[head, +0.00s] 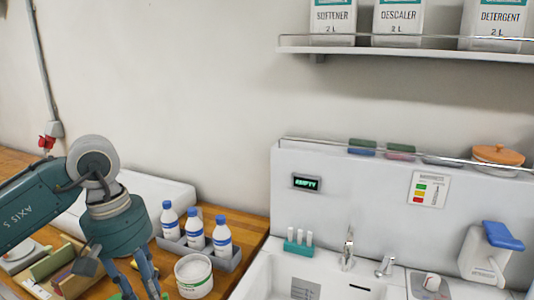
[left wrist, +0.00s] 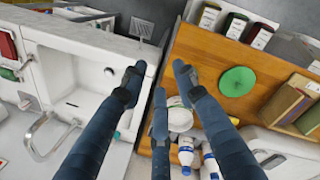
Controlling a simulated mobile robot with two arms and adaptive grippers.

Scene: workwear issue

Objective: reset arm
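My left arm comes in from the left in the head view, and its gripper (head: 133,281) points down over the wooden counter, partly cut off by the bottom edge. In the left wrist view the gripper (left wrist: 158,82) shows several dark blue fingers spread apart, with nothing held between them. It hangs above the gap between the white sink unit and the wooden counter. My right arm and gripper are not in view.
On the counter (head: 240,236) stand a grey tray (head: 231,263) of blue-capped bottles and a white tub (head: 193,276), close to the left gripper. A green disc (left wrist: 237,81) lies there too. The sink (head: 300,284) has a tap (head: 348,250). A shelf (head: 400,52) holds containers above.

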